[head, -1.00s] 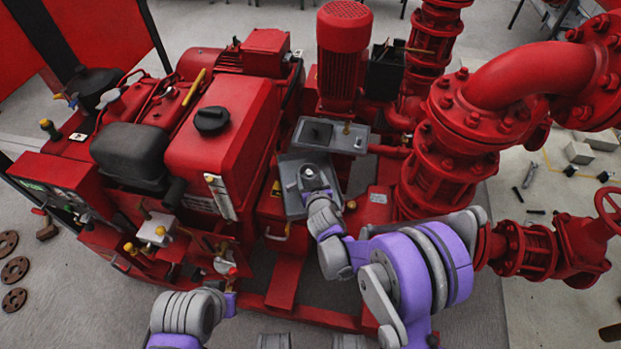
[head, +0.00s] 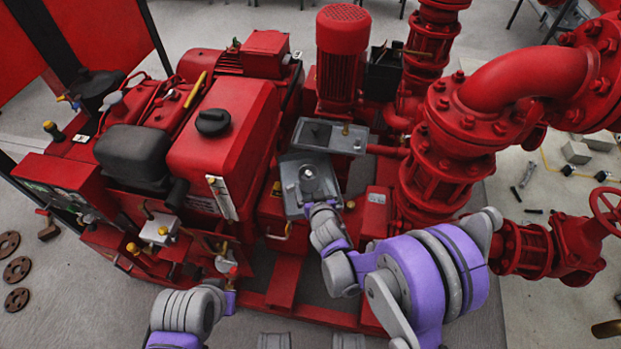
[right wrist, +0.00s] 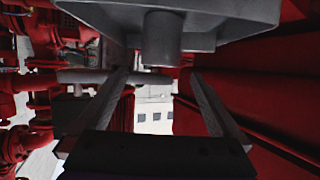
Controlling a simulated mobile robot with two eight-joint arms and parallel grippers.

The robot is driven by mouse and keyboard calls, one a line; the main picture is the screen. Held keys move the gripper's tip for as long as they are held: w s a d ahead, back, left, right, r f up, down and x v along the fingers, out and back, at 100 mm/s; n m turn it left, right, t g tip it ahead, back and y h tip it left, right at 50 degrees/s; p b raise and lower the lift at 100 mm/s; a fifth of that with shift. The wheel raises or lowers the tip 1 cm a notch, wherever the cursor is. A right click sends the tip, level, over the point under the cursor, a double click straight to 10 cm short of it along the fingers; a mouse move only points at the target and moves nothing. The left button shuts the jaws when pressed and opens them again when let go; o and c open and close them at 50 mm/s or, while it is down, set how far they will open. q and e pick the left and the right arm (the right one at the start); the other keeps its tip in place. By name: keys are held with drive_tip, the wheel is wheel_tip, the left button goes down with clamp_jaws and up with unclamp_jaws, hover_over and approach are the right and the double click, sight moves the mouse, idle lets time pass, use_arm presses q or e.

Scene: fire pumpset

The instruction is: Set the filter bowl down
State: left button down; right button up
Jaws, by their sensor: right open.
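The filter bowl (head: 308,173) is a small light-grey cylinder standing on the lower grey tray (head: 291,202). In the right wrist view, which looks upside down, the bowl (right wrist: 162,42) touches the tray (right wrist: 235,22). My right gripper (right wrist: 158,74) is open and empty, its two fingers spread apart, with the bowl just beyond the fingertips. In the head view my right gripper (head: 318,205) is at the tray's near edge, its fingers hard to make out. My left arm comes in at the bottom left; its gripper cannot be made out.
A second grey tray (head: 345,143) lies just behind. The red engine tank (head: 222,135) stands to the left, the upright red motor (head: 341,60) behind, and large red flanged pipes (head: 445,150) to the right. A red box (head: 376,210) is close beside the gripper.

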drive_tip(key=s+d+r+m+g+h+p, duration=0.1)
drive_tip(key=s+d+r+g+h, duration=0.1)
drive_tip(key=s+d+r, duration=0.4)
drive_tip(key=s+d+r+m+g+h, duration=0.1)
drive_tip(key=s+d+r+g, duration=0.15)
drive_tip(key=s+d, duration=0.6)
use_arm(q)
wheel_tip(320, 180, up, 2)
drive_tip(key=shift+s, duration=0.1)
use_arm(e)
drive_tip(key=s+d+g, duration=0.1)
drive_tip(key=s+g, duration=0.1)
drive_tip(key=s, duration=0.7)
drive_tip(key=s+d+r+g, duration=0.1)
drive_tip(key=s+d+g, duration=0.1)
drive_tip(key=s, duration=0.8)
drive_tip(key=shift+r, duration=0.2)
drive_tip(key=shift+d+g, duration=0.1)
drive_tip(key=shift+g, duration=0.15)
use_arm(q)
wheel_tip(320, 180, up, 22)
drive_tip(key=w+t+p, duration=0.1)
drive_tip(key=p, duration=1.9)
drive_tip(key=shift+r, duration=0.2)
use_arm(e)
wheel_tip(320, 180, up, 22)
drive_tip(key=w+t, duration=0.1)
drive_tip(key=shift+r, duration=0.2)
